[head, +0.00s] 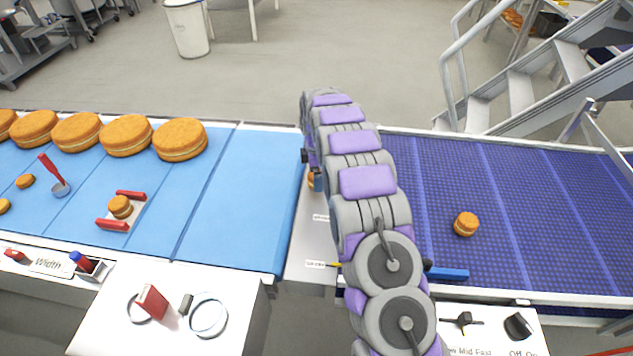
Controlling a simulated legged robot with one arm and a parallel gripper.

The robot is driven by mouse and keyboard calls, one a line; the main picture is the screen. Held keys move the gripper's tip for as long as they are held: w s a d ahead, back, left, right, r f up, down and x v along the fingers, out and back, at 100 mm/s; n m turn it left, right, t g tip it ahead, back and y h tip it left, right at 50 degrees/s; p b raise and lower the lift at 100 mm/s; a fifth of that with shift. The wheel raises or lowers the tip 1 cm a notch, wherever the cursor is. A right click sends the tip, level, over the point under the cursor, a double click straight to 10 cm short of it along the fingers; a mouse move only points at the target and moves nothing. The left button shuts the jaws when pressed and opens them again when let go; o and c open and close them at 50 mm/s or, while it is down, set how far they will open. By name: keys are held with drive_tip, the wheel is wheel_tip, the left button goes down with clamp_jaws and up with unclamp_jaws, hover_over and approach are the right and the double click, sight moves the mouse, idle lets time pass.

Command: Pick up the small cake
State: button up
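A small round cake (466,224), golden brown with a pale middle band, sits alone on the dark blue belt right of my arm. Another small cake (120,207) sits between two red bars on the light blue belt. Smaller cakes (25,181) lie at the far left. A sliver of orange-brown (310,178), possibly another cake, shows at the left edge of my arm, over the gap between the belts. My grey and purple arm rises through the middle and hides most of that spot. My gripper's fingers are hidden behind the arm, so their state cannot be seen.
Several large cakes (180,139) stand along the back of the light blue belt (235,190). A red-handled scoop (55,176) lies in front of them. A metal plate (312,236) bridges the belts. A blue block (447,273) is at the right belt's front edge. Stairs (520,90) stand behind.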

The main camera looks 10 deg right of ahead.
wheel_tip(320, 180, down, 2)
drive_tip(key=shift+d, duration=0.1)
drive_tip(key=shift+r, duration=0.1)
drive_tip(key=shift+a, duration=0.2)
drive_tip(key=c, duration=0.7)
drive_tip(key=shift+d, duration=0.1)
drive_tip(key=shift+c, duration=0.2)
drive_tip(key=shift+r, duration=0.1)
